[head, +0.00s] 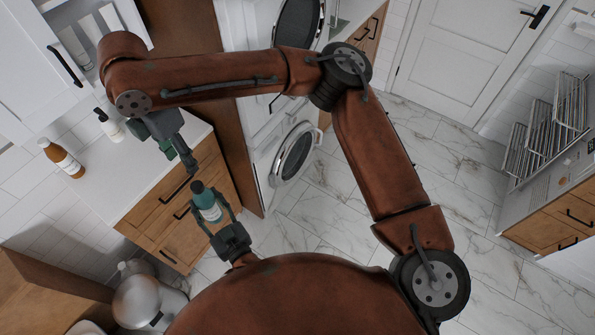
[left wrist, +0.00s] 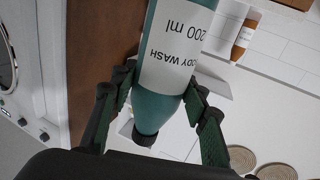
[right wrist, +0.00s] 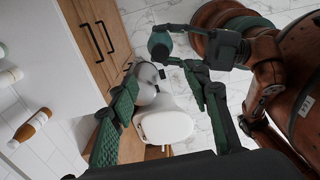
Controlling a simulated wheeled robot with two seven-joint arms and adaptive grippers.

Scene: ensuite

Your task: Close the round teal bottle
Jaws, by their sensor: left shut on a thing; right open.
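The round teal bottle (head: 209,207) with a white body wash label is held by my left gripper (head: 214,214), above the floor in front of the counter. In the left wrist view the bottle (left wrist: 158,108) sits between both fingers, its label upside down and its dark narrow end (left wrist: 144,137) toward the bottom. I cannot tell whether that dark end is a cap or an open neck. In the right wrist view the bottle's round teal end (right wrist: 159,42) shows. My right gripper (head: 188,160) is open and empty, apart from the bottle, up and left of it.
A brown bottle (head: 62,159) and a white bottle with a black top (head: 109,125) stand on the white counter (head: 130,178). Wooden drawers (head: 185,210) are below. Round woven pieces (left wrist: 242,158) lie on the counter. A white toilet (right wrist: 165,126) is nearby.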

